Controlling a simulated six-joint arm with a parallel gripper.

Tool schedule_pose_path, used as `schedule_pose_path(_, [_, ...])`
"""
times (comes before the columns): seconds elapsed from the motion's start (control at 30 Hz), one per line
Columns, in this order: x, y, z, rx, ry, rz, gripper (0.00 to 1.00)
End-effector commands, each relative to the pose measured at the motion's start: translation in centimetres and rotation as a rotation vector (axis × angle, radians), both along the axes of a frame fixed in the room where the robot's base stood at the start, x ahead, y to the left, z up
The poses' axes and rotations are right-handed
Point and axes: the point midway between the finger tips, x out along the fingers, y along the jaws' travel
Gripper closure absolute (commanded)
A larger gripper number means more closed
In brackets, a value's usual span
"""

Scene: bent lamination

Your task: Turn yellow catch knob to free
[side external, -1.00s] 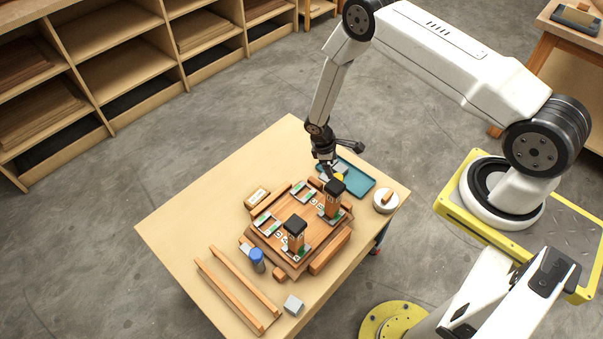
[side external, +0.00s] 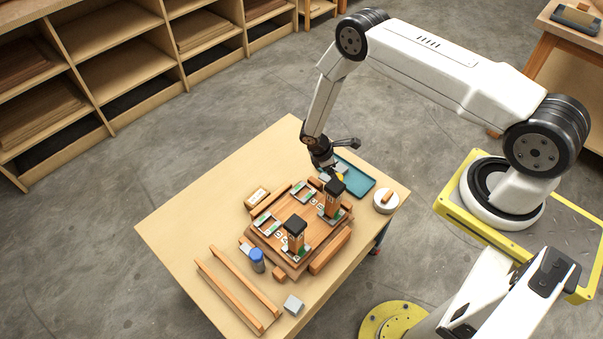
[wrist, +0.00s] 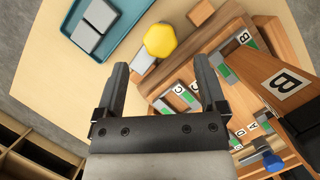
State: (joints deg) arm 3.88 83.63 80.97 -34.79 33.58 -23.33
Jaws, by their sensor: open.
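The yellow catch knob (wrist: 160,40) shows as a faceted yellow piece in the wrist view, beside the wooden fixture. In the side view only a small bit of the yellow knob (side external: 340,177) shows, by the far block with the black cap. My gripper (wrist: 161,64) is open and empty, its two dark fingers spread. In the wrist view the knob lies just beyond the fingertips, within the span between them; I see no contact. In the side view my gripper (side external: 328,173) is low over the fixture's far end, close to the knob.
The wooden fixture (side external: 285,218) carries two upright black-capped blocks (side external: 333,198) and lettered pockets. A teal tray (side external: 356,180) with grey pieces lies behind my gripper. A white round dish (side external: 386,202) stands right.

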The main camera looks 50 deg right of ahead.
Motion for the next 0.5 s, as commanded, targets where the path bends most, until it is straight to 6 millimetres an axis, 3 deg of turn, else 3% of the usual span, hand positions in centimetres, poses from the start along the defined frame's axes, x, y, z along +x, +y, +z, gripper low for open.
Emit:
schedule_pose_path(0.2, [-0.7, -0.7, -2.3, 0.000, 0.001, 0.000, 0.10])
schedule_pose_path(0.5, [-1.1, -1.4, -4.2, 0.000, 0.000, 0.000, 0.10])
